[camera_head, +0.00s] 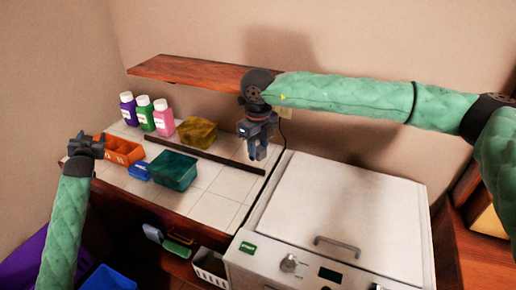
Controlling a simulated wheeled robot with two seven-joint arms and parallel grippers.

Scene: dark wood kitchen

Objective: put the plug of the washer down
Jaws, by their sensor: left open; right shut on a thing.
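The washer (350,205) is a white machine with a handle on its lid and a knob and dark display on its front. My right gripper (257,156) points down above the tiled counter, left of the washer's back corner. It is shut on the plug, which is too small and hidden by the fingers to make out. A dark cord (284,141) hangs by the wall just right of this gripper. A pale wall socket (286,113) is behind, partly covered by my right arm. My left gripper (87,146) is open and empty at the counter's left edge.
On the tiled counter (215,210) stand purple, green and pink bottles (163,115), an orange caddy (118,150), a yellow sponge-like block (197,131), a blue item (139,171) and a green box (173,170). A wooden shelf (185,70) is above. The front right tiles are clear.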

